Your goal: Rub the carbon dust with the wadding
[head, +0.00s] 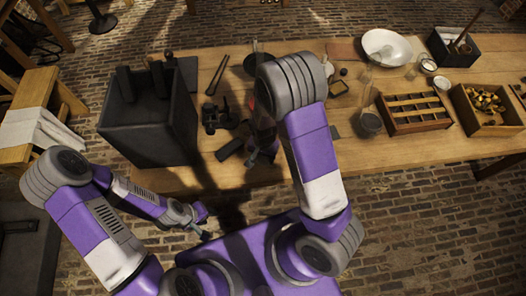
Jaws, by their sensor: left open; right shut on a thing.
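My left gripper (204,222) is open and empty, low in front of the table's near edge. My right gripper (258,156) is over the near part of the table, below my bent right arm, which partly hides it. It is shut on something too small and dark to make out. I cannot pick out the wadding or the carbon dust for certain. Dark items and shadow lie around the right gripper.
A tall black box (150,128) stands on the table's left part. A white bowl (386,47), a divided wooden tray (414,110), a wooden box of brass-coloured pieces (487,105) and a black box (453,47) stand at the right. A glass jar (370,124) stands right of my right arm.

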